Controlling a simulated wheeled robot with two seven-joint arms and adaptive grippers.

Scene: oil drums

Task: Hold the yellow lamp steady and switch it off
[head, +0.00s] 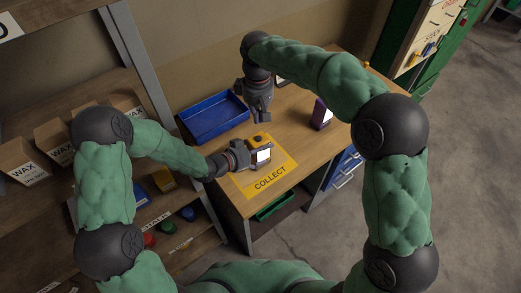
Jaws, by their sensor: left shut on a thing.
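The yellow lamp (266,146) stands on the yellow COLLECT mat (270,181) on the wooden table. Its pale front panel (263,157) looks bright. A dark part shows on its top. My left gripper (247,159) comes in from the left and is shut on the lamp's side. The lamp's lower part is partly hidden by the gripper. My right gripper (259,115) points down above the table, behind the lamp and apart from it. Its fingers are too small and dark to tell whether they are open or shut.
A blue tray (214,119) lies at the table's back left. A purple box (321,115) stands to the right of the mat. A shelf with WAX cartons (27,160) is on the left. A green cabinet (432,60) is at the back right. Bare tabletop lies between mat and purple box.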

